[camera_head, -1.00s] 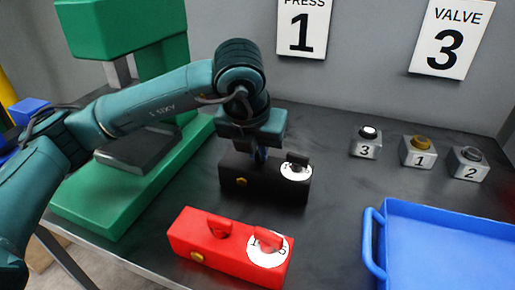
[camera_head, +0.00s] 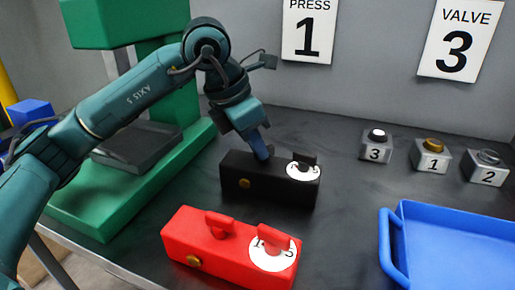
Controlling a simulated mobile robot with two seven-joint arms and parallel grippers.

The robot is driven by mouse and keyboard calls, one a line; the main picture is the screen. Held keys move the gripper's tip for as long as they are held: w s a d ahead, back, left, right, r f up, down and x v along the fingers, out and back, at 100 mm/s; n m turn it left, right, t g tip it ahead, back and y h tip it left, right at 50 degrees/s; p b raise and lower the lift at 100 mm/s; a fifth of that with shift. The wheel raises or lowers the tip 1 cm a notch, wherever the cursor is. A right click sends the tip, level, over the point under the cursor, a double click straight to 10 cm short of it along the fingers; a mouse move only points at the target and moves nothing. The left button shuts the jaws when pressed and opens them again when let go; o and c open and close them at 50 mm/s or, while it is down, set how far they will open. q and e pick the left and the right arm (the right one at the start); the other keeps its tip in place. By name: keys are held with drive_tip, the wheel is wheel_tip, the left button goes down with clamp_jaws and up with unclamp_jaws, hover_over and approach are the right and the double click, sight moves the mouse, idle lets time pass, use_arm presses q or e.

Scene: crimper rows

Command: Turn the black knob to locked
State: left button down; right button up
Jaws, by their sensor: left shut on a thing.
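A black block (camera_head: 240,187) stands on the dark bench with a brass button on its front. On its right top is a white dial (camera_head: 296,173) with a small black handle (camera_head: 305,159). My left gripper (camera_head: 262,155) points down at the block's left top, tilted, and is shut on the black knob there. The fingers hide that knob, so its angle and any lock mark cannot be read. My right gripper is not in view.
A red block (camera_head: 205,255) with two red knobs stands in front. A green press (camera_head: 95,205) is at left. A blue tray (camera_head: 440,214) is at right, with several grey button boxes (camera_head: 430,160) behind it. Bench between black block and tray is clear.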

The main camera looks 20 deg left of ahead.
use_arm(q)
drive_tip(key=m, duration=0.1)
drive_tip(key=m+g, duration=0.1)
drive_tip(key=m, duration=0.2)
drive_tip(key=shift+w+a+r+m+g+h+p, duration=0.1)
drive_tip(key=shift+w+a+m+g+h+p, duration=0.1)
drive_tip(key=shift+w+m+g+h+p, duration=0.3)
drive_tip(key=shift+m+g+p, duration=0.2)
drive_tip(key=shift+m, duration=0.65)
drive_tip(key=shift+w+m+g+h+p, duration=0.15)
drive_tip(key=shift+m+g, duration=0.25)
drive_tip(key=shift+m, duration=0.55)
drive_tip(key=c, duration=1.5)
unclamp_jaws()
